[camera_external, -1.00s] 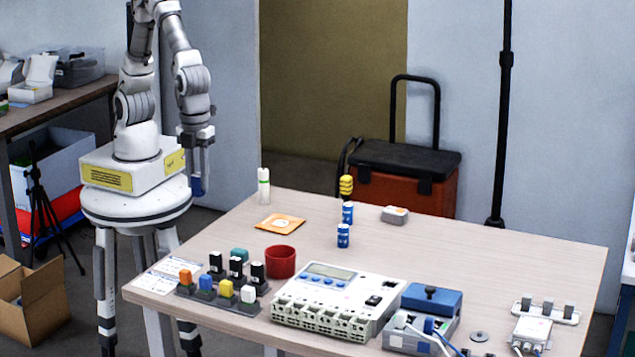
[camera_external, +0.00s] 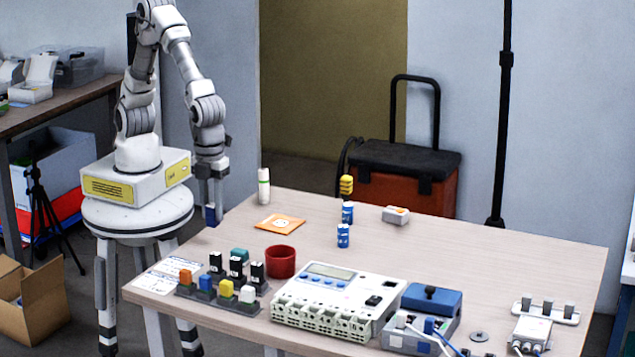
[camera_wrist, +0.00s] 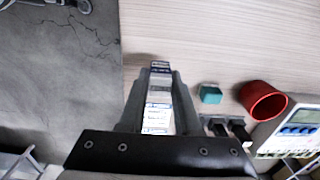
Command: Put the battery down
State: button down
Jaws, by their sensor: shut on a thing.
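My gripper (camera_external: 213,198) is shut on a battery (camera_external: 210,216), which shows as a small blue piece below the fingertips near the table's left edge. In the wrist view, the battery (camera_wrist: 159,95) lies between the two fingers, with white, grey and dark blue bands. The fingers hide its sides. Its gap to the tabletop (camera_external: 240,235) is hard to judge. Two blue and white cells (camera_external: 343,236) stand upright at mid-table, with a yellow and black piece (camera_external: 346,185) behind them.
A white cylinder (camera_external: 264,187), an orange packet (camera_external: 280,223) and a red cup (camera_external: 280,262) stand or lie right of my gripper. A rack of coloured blocks (camera_external: 220,292) and a meter box (camera_external: 335,300) are nearer the front. The back-left tabletop has bare room.

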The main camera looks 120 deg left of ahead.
aim_at(217, 225)
jog(key=shift+w+a+f, duration=0.2)
jog(key=shift+w+f, duration=0.15)
jog(key=shift+f, duration=0.05)
jog(key=shift+f+b, duration=0.5)
jog(key=shift+f, duration=1.35)
jog(key=shift+f, duration=0.2)
jog(key=c, duration=0.6)
grip_release()
jog(key=shift+r, duration=0.1)
